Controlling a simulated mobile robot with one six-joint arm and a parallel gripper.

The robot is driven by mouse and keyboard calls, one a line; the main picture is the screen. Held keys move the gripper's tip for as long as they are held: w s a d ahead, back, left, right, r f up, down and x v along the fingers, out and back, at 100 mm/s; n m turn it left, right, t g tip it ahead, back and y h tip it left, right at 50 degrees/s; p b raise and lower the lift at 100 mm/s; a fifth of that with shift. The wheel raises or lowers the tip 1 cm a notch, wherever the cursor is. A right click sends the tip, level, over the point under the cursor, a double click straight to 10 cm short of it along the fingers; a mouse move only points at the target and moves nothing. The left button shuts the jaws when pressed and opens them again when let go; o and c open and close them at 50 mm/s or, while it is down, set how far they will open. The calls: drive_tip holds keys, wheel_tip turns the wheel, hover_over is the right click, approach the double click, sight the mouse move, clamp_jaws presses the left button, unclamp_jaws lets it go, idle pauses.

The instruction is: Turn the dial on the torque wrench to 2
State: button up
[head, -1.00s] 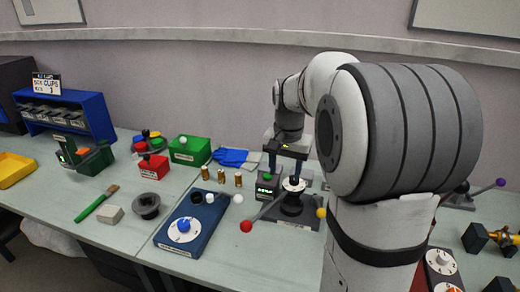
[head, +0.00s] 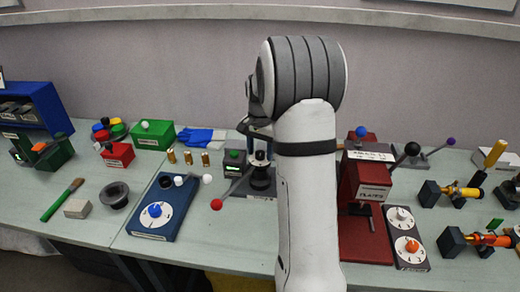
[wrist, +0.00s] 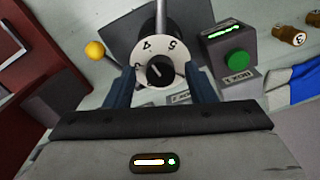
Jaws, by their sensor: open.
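My gripper (wrist: 163,80) is open, with one blue finger on each side of the dial. I cannot tell whether the fingers touch it. In the head view my gripper (head: 259,140) is above the post, partly hidden by my arm.
A lever with a red ball (head: 216,204) reaches out at the post's left. A yellow ball (wrist: 95,49) is close by in the wrist view. A small box with a green button (wrist: 237,63) stands beside the dial. A red press (head: 368,190) stands to the right.

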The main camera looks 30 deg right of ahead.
drive_tip(key=c, duration=1)
